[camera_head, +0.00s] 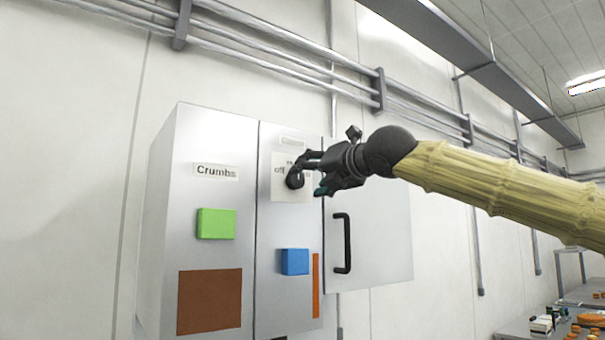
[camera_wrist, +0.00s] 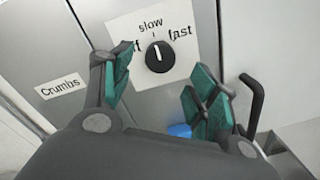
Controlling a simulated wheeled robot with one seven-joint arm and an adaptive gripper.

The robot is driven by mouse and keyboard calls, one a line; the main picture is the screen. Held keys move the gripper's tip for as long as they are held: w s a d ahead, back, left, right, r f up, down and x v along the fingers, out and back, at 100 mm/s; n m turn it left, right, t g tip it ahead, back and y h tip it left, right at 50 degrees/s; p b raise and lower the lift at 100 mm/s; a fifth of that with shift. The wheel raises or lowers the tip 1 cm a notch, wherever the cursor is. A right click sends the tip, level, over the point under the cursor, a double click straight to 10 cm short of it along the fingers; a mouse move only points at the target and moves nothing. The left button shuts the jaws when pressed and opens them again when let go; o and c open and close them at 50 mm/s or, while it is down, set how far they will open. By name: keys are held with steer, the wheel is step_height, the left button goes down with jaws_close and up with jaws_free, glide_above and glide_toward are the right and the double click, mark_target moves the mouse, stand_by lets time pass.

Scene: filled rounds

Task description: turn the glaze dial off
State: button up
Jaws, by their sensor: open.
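A black round dial (camera_wrist: 159,58) sits on a white square plate (camera_wrist: 185,71) in the wrist view. Its white mark points up, about at "slow"; "fast" is to the right. "Off" at the left is partly covered by a finger. The plate also shows in the head view (camera_head: 303,196). My gripper (camera_wrist: 160,78) is open, with one teal-padded finger left of the dial and the other to its lower right. In the head view my gripper (camera_head: 308,172) is in front of the plate; I cannot tell whether it touches the dial.
The grey cabinet carries a "Crumbs" label (camera_head: 216,171), a green block (camera_head: 216,223), a blue block (camera_head: 295,261) and a brown panel (camera_head: 209,301). A black handle (camera_head: 341,243) stands out right of the dial. Pipes (camera_head: 270,62) run along the wall above.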

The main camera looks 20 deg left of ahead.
mark_target(298, 180)
steer(key=shift+p+x, duration=0.8)
steer(key=shift+x, duration=1.5)
steer(key=shift+c, duration=0.2)
steer(key=c, duration=1)
